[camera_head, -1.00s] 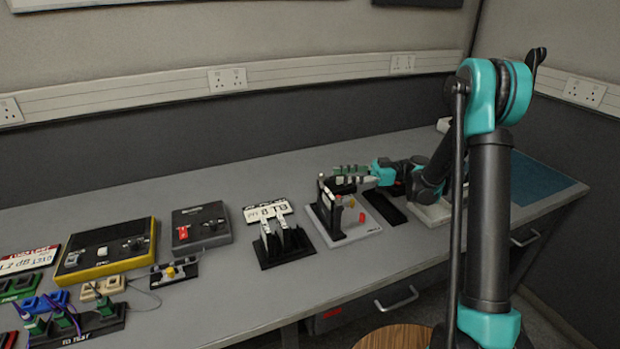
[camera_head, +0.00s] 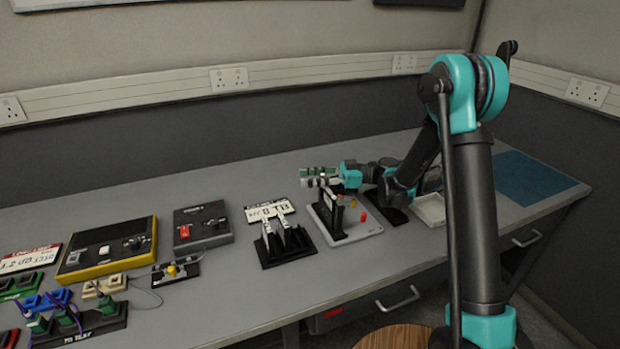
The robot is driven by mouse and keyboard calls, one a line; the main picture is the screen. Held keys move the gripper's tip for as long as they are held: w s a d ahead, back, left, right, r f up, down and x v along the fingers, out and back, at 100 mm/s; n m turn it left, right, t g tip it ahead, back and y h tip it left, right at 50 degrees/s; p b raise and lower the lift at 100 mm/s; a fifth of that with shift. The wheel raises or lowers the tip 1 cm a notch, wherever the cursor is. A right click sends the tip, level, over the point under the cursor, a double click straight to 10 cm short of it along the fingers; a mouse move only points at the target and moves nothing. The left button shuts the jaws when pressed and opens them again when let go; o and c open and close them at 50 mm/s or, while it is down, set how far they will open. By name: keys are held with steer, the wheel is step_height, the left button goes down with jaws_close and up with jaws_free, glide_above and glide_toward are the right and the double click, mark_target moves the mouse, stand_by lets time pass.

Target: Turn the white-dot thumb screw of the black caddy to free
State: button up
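A black holder with slots (camera_head: 285,248) stands on the bench left of centre with two pale upright pieces in it. Right of it, a dark upright fixture (camera_head: 328,220) stands on a light grey base plate (camera_head: 372,230). I cannot tell which of these is the black caddy. No white-dot thumb screw can be made out at this size. My gripper (camera_head: 318,177) points left, above and behind the upright fixture, with no clear contact. Its finger gap is too small to read.
A yellow peg (camera_head: 353,203) and a red peg (camera_head: 363,217) stand by the upright fixture. A number plate (camera_head: 270,210) lies behind the slotted holder. Grey (camera_head: 203,224) and yellow-edged (camera_head: 105,250) boxes stand left. A pale tray (camera_head: 430,210) lies right. The rear bench is clear.

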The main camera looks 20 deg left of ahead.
jaws_close()
steer(key=shift+w+t, duration=0.1)
steer(key=shift+t, duration=0.4)
steer(key=shift+w+a+m+t+y, duration=0.1)
steer(key=shift+w+m+t+y, duration=0.15)
steer(key=shift+m+t, duration=1)
steer(key=shift+w+d+m+t+y, duration=0.15)
steer(key=shift+w+m+t, duration=0.2)
steer(key=shift+m+t, duration=0.85)
steer(key=shift+w+a+m+t+y, duration=0.25)
steer(key=shift+m+t, duration=0.3)
steer(key=shift+t, duration=1.3)
steer(key=shift+w+d, duration=0.1)
jaws_free()
steer(key=s+d, duration=0.2)
steer(key=d, duration=0.9)
steer(key=shift+d, duration=0.4)
